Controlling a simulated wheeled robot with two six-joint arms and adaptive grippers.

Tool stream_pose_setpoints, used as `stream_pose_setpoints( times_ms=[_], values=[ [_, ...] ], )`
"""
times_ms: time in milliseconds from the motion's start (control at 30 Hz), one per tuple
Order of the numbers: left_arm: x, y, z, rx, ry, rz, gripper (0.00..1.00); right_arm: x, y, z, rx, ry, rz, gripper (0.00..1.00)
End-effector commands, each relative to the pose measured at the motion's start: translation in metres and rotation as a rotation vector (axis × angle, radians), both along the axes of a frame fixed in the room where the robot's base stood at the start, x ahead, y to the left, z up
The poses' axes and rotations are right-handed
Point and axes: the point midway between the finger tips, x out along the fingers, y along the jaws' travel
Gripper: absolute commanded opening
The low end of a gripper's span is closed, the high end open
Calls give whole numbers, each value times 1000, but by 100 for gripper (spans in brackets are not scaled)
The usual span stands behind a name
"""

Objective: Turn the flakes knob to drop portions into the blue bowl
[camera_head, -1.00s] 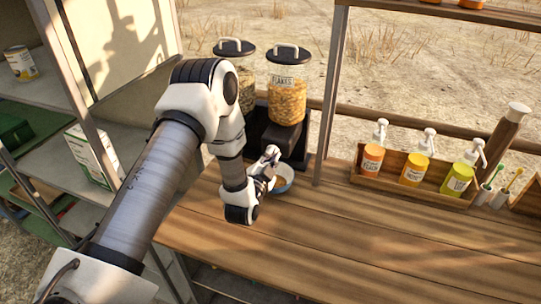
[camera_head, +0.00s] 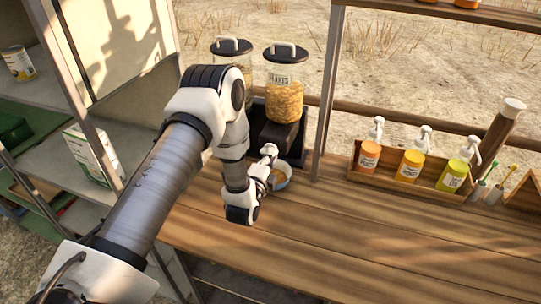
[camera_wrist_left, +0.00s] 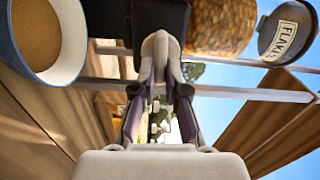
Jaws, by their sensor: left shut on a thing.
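The flakes dispenser (camera_head: 284,100) is a clear jar of golden flakes with a black lid, on a black stand at the back of the counter. Its label shows in the left wrist view (camera_wrist_left: 288,38). My left gripper (camera_head: 269,158) is at the front of the stand, above the bowl, its fingers closed together. Brown contents show in the bowl in the left wrist view (camera_wrist_left: 62,72).
A second jar (camera_head: 232,47) stands left of the flakes, mostly behind my arm. A wooden tray (camera_head: 405,184) holds pump bottles at right. A post (camera_head: 325,95) rises just right of the dispenser. Grey shelves (camera_head: 60,150) stand at left. The front counter is clear.

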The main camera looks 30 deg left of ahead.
Motion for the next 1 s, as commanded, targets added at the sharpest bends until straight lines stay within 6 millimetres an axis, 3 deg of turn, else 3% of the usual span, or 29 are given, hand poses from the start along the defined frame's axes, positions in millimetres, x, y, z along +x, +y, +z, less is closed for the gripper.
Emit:
stream_pose_setpoints(
  times_ms=[600, 633, 667, 700, 1000],
  values=[
    [0, 0, -1, 45, 12, -1, 0, 0, 0, 1, 0, 0, 0, 40],
    [0, 0, -1, 45, 12, -1, 23, 0, 0, 1, 0, 0, 0, 40],
    [0, 0, -1, 45, 12, -1, 34, 0, 0, 1, 0, 0, 0, 40],
    [0, 0, -1, 45, 12, -1, 38, 0, 0, 1, 0, 0, 0, 40],
    [-2, -1, -1, 44, 13, 0, 38, 0, 0, 1, 0, 0, 0, 40]
  ],
)
